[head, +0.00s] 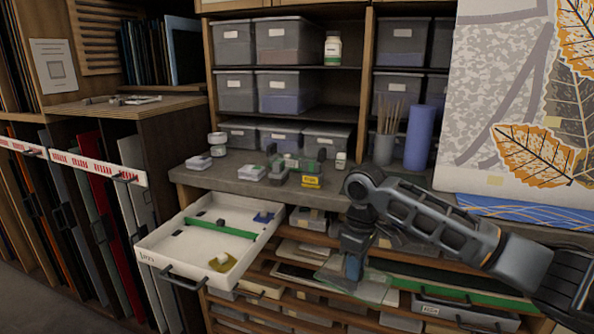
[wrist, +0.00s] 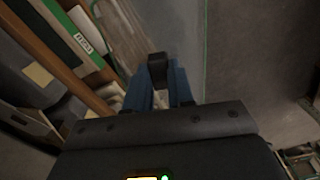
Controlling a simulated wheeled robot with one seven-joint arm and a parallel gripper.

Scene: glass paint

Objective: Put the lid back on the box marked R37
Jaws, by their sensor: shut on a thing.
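My gripper (head: 353,268) is low in front of the shelves under the counter, right of the open drawer. In the wrist view its blue fingers (wrist: 158,88) are shut on a small dark block (wrist: 157,67), perhaps a knob or handle. What this block belongs to is unclear. Small boxes stand on the counter, among them one with a yellow label (head: 311,181) and a pale one (head: 251,173). Their markings are too small to read, so I cannot tell which is R37. I cannot clearly make out a loose lid.
The open white drawer (head: 158,262) juts out at left, holding a green divider (head: 220,228) and an olive dish (head: 222,262). A grey counter (head: 190,177) runs behind. A blue roll (head: 420,137) stands at right.

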